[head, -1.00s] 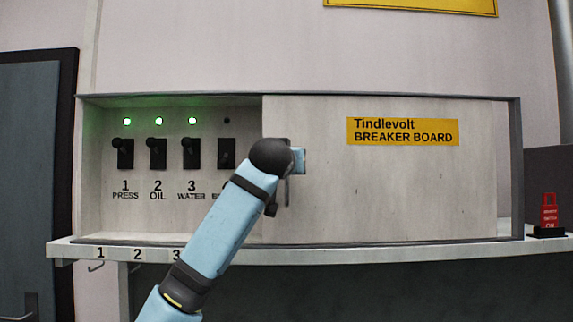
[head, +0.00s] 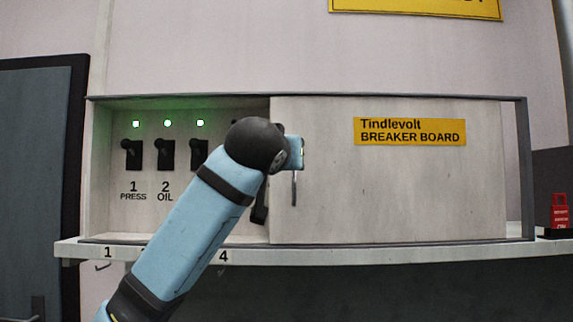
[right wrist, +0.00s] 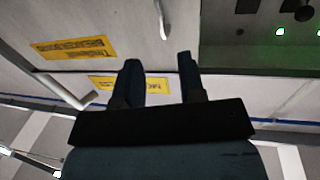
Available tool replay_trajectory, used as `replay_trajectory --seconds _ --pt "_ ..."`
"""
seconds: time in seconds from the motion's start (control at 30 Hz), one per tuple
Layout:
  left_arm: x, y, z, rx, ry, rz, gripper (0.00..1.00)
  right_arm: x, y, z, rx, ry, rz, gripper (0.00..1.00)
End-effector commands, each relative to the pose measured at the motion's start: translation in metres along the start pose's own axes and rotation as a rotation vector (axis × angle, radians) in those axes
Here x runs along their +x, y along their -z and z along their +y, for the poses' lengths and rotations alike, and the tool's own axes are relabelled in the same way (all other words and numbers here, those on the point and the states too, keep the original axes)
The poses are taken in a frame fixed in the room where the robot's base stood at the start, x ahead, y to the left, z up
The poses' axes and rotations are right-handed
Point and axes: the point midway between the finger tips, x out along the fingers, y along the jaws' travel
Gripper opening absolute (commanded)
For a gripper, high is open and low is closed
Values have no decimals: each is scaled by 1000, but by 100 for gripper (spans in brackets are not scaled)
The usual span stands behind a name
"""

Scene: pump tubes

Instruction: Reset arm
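My right arm (head: 195,235) reaches up from the lower left in the head view. Its dark wrist joint is in front of the sliding door's left edge. My right gripper (right wrist: 157,60) is open in the right wrist view, with two dark fingers apart and nothing between them. It is in front of the sliding door (head: 400,200). The door handle (right wrist: 163,15) shows beyond the fingertips; it also shows in the head view (head: 295,188), just below the wrist. My left gripper is not in view.
Breakers 1 (head: 131,155) and 2 (head: 165,155) are in the open left part of the board under green lights. The third is partly covered by my arm; the fourth is mostly hidden. A shelf (head: 400,253) runs below.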

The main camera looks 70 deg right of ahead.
Motion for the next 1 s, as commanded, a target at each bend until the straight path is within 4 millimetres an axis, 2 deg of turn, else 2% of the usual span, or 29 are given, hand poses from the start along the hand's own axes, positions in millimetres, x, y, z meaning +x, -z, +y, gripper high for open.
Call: replay_trajectory --seconds 0.17,0.77,0.87,0.97,1.0 --pt "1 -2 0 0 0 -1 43 -8 0 0 0 -1 1 37" --pt "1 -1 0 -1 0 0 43 -7 0 -3 -8 2 7 37" --pt "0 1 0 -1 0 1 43 -7 -2 -22 -50 13 42 37" --pt "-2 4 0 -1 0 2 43 -8 -10 -61 -129 48 114 37" --pt "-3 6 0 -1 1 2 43 -9 -16 -81 -168 70 150 37"
